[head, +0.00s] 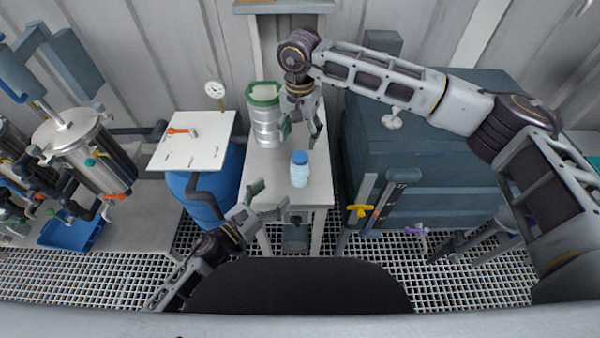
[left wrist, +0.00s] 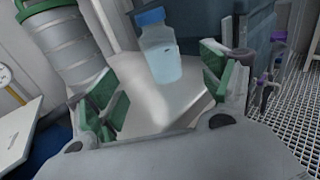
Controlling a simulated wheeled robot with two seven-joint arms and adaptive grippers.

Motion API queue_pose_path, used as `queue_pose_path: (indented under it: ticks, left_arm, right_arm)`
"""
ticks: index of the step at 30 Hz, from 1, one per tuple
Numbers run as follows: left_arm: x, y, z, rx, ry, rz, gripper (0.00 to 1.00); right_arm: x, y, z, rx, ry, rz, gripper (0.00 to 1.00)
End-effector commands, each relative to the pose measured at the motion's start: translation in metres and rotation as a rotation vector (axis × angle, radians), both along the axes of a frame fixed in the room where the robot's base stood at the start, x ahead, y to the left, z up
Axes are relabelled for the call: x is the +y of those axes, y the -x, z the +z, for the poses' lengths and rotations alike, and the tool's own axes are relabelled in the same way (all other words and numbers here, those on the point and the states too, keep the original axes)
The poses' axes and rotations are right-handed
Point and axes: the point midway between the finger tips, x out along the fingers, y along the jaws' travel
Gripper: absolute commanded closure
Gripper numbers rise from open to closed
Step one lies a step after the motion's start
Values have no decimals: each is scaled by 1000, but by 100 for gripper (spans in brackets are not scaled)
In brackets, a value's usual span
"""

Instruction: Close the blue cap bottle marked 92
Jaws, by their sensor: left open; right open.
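A clear, pale-blue bottle (head: 300,176) stands upright on the small light table (head: 267,163), near its right side. Its blue cap (head: 300,157) sits at its top; I cannot tell how tightly, and no number is legible. In the left wrist view the bottle (left wrist: 163,62) and cap (left wrist: 149,16) appear ahead, between the open fingers but beyond them. My left gripper (head: 269,200) is open and empty at the table's front left, apart from the bottle. My right gripper (head: 302,130) is open, fingers pointing down, above and behind the bottle, not touching it.
A metal canister with a green rim (head: 265,125) stands at the table's back left, close to my right gripper. A blue drum with a white board (head: 190,145) on top is to the left. A dark teal cabinet (head: 440,165) flanks the right.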

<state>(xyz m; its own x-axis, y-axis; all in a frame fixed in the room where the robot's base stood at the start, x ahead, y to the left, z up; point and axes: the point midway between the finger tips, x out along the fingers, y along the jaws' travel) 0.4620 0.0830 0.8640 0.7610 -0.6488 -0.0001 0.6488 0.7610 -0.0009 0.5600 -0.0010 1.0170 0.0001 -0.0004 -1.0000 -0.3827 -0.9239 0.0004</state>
Motion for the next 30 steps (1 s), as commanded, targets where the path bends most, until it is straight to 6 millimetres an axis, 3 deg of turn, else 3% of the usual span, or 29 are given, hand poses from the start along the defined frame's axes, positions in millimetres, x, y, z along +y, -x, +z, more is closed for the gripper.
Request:
queue_pose_path:
  ticks: [30]
  left_arm:
    - [-47, -56, 1, -2, -1, 0, 19]
  right_arm:
    - [0, 0, 0, 0, 0, 0, 38]
